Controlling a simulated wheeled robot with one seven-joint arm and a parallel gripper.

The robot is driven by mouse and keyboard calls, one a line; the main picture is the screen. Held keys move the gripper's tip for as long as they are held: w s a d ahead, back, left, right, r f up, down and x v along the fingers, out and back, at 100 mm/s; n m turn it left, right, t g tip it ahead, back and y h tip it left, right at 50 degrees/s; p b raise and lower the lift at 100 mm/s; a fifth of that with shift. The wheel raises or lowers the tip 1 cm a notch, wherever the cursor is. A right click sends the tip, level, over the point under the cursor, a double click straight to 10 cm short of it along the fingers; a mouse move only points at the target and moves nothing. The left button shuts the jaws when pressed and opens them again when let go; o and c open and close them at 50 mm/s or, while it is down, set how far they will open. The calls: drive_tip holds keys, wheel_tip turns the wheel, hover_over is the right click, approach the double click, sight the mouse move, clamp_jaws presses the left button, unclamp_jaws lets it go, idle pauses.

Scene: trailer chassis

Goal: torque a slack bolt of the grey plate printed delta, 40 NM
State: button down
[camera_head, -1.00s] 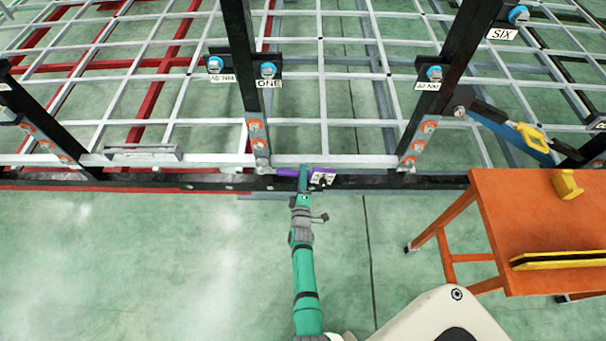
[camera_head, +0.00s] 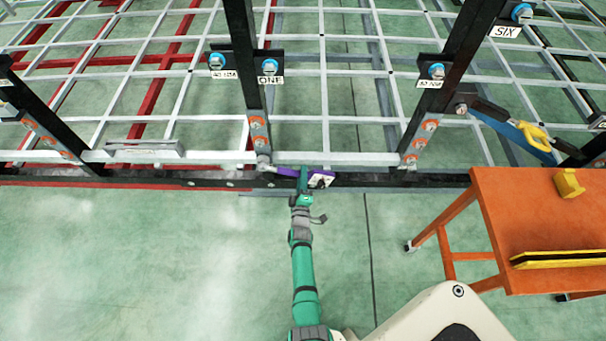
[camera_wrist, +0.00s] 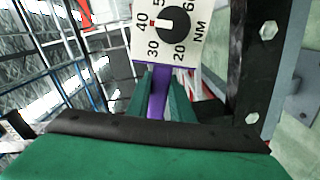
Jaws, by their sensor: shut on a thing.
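My gripper (camera_head: 303,186) is shut on the purple handle of a torque wrench (camera_head: 287,171), low by the chassis rail. The wrist view shows both green fingers (camera_wrist: 162,100) around the purple handle (camera_wrist: 159,88). The wrench's white dial plate (camera_wrist: 168,30) reads NM, and its black knob's red mark sits beside 40. The wrench head reaches left to the foot of a black post, just below a grey plate (camera_head: 258,133) with orange-ringed bolts; contact there cannot be told. Similar plates are on the right post (camera_head: 420,138) and far-left post (camera_head: 46,137). No delta print is legible.
An orange table (camera_head: 540,225) stands at right with a yellow block (camera_head: 569,183) and a yellow-black bar (camera_head: 560,259). Green floor left of my arm is clear.

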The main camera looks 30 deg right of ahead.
drive_tip(key=shift+w, duration=0.1)
drive_tip(key=shift+w+a+f+m, duration=0.15)
drive_tip(key=shift+a+f+m, duration=0.05)
drive_tip(key=shift+f+m, duration=0.3)
drive_tip(key=shift+w+a+f+m, duration=0.1)
drive_tip(key=shift+a+f+m, duration=0.05)
drive_tip(key=shift+f+m, duration=0.3)
drive_tip(key=shift+f, duration=0.15)
idle(0.4)
drive_tip(key=shift+w+a+f+m, duration=0.25)
drive_tip(key=shift+f+m, duration=0.1)
drive_tip(key=shift+f, duration=0.1)
drive_tip(key=shift+s+r, duration=0.15)
drive_tip(key=shift+r, duration=0.05)
drive_tip(key=shift+s+d+r, duration=0.1)
drive_tip(key=shift+d+r, duration=0.05)
drive_tip(key=shift+r, duration=0.05)
drive_tip(key=shift+v, duration=3)
